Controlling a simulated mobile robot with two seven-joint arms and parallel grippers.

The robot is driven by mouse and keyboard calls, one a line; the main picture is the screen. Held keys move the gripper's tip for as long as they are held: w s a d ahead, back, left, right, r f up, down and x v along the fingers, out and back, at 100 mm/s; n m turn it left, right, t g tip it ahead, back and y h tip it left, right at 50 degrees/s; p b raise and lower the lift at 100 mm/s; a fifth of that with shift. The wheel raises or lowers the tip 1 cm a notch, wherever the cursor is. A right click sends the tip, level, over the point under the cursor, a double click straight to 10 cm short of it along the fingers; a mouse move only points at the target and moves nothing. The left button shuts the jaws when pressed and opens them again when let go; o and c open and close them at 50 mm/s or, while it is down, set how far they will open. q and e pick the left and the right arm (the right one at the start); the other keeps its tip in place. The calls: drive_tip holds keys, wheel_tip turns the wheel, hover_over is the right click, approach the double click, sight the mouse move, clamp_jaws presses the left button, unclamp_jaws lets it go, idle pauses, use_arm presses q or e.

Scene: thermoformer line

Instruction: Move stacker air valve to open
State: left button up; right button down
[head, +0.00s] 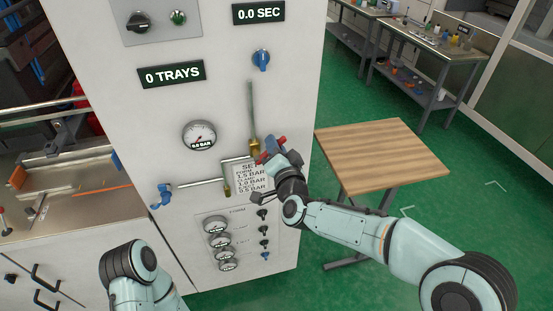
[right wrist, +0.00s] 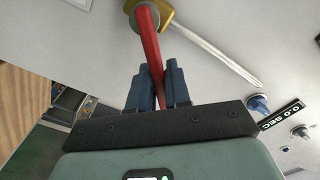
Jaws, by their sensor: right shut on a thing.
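A valve with a red lever (right wrist: 150,45) and a brass body (right wrist: 150,12) is on the white machine panel, at the lower end of a vertical pipe (head: 251,105). My right gripper (head: 268,152) is at this valve, by the panel's right edge. In the right wrist view its blue fingers (right wrist: 157,82) are shut on the red lever, one on each side. In the head view the arm and fingers hide most of the lever. No label naming the valve is readable. My left gripper is out of view; only part of my left arm shows at the bottom left.
A second valve with a blue handle (head: 162,196) sits left on a horizontal pipe. A pressure gauge (head: 199,135), a settings sign (head: 248,178) and several small gauges share the panel (head: 225,100). A wooden-topped table (head: 370,155) stands right of the panel, near my right arm.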

sight(265, 153)
drive_tip(key=shift+s+a+r+n+p, duration=0.15)
drive_tip(key=shift+a+r+n+p, duration=0.25)
drive_tip(key=shift+n, duration=0.7)
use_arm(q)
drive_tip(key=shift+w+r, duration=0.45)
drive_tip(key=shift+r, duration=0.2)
use_arm(e)
drive_tip(key=shift+a+r, duration=0.1)
drive_tip(key=n, duration=0.1)
drive_tip(key=a+r+n, duration=0.1)
drive_tip(key=n, duration=0.1)
drive_tip(key=shift+s+a+p, duration=0.15)
drive_tip(key=shift+s+p, duration=0.05)
drive_tip(key=shift+p, duration=0.2)
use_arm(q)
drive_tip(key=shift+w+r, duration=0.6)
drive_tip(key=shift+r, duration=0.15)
use_arm(e)
drive_tip(key=shift+a+f+n, duration=0.1)
drive_tip(key=shift+n, duration=0.4)
drive_tip(key=shift+s, duration=0.1)
